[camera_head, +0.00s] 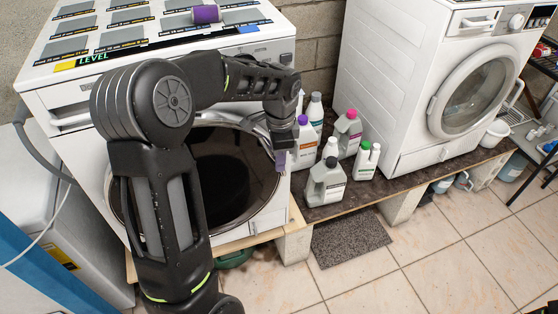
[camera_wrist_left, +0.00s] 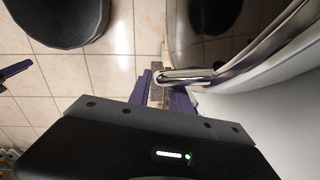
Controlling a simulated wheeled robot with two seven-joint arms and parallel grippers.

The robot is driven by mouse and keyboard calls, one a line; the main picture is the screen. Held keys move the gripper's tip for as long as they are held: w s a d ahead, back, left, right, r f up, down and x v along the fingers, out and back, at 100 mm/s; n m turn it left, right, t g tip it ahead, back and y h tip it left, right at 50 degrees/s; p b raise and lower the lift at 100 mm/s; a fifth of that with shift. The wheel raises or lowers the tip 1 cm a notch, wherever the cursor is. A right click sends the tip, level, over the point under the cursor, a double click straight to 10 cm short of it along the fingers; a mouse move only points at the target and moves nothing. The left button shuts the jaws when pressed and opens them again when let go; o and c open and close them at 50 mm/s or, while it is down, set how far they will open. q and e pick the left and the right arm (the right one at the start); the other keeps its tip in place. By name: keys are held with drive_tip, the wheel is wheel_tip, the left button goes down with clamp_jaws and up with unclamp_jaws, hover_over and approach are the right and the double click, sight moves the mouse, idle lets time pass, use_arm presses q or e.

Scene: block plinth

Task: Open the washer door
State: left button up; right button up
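The near white washer (camera_head: 258,62) stands at the left in the head view. Its round door (camera_head: 225,165) has dark glass and a bright rim, partly hidden by my left arm, and looks closed or nearly so. My left gripper (camera_head: 281,160) is at the right edge of the door. In the left wrist view the purple fingers of this gripper (camera_wrist_left: 160,97) are close together at the chrome door handle (camera_wrist_left: 188,75) and look shut on it. A purple piece (camera_wrist_left: 15,71) at that view's left edge looks like a finger of my right gripper; its opening cannot be seen.
Several bottles (camera_head: 328,180) stand on the wooden plinth just right of the door. A second white washer (camera_head: 395,75) stands further right. A purple item (camera_head: 206,14) lies on the near washer's top. The tiled floor (camera_head: 375,285) in front is mostly clear, with a grey mat (camera_head: 350,238).

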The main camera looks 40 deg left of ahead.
use_arm(q)
drive_tip(key=shift+w+f, duration=0.1)
drive_tip(key=shift+f, duration=0.95)
drive_tip(key=shift+c, duration=0.4)
clamp_jaws()
drive_tip(key=shift+a, duration=0.1)
